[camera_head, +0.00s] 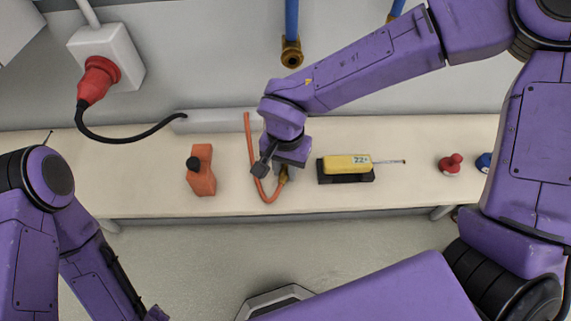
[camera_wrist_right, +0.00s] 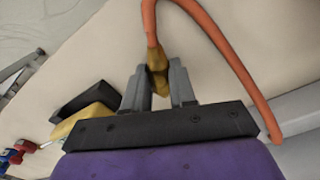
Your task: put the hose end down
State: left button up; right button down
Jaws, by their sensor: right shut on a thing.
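The orange hose (camera_head: 252,150) runs from the grey box at the wall down over the bench and curves up to my right gripper. Its brass end (camera_head: 283,174) shows just below the gripper. My right gripper (camera_head: 281,168) is over the middle of the bench. In the right wrist view my right gripper (camera_wrist_right: 160,88) is shut on the brass hose end (camera_wrist_right: 157,75), with the orange hose (camera_wrist_right: 218,42) looping away from it. I cannot tell whether the hose end touches the bench. Only part of my left arm shows at the lower left; its fingers are not clear.
An orange block with a black knob (camera_head: 202,172) stands left of the hose. A red plug (camera_head: 97,80) sits in a wall socket.

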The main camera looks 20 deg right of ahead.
aim_at(285, 170)
jog(key=shift+f, duration=0.25)
jog(key=c, duration=0.9)
grip_release()
notch_tip(285, 170, up, 13)
jog(key=shift+r+p, duration=0.15)
jog(key=shift+p, duration=0.65)
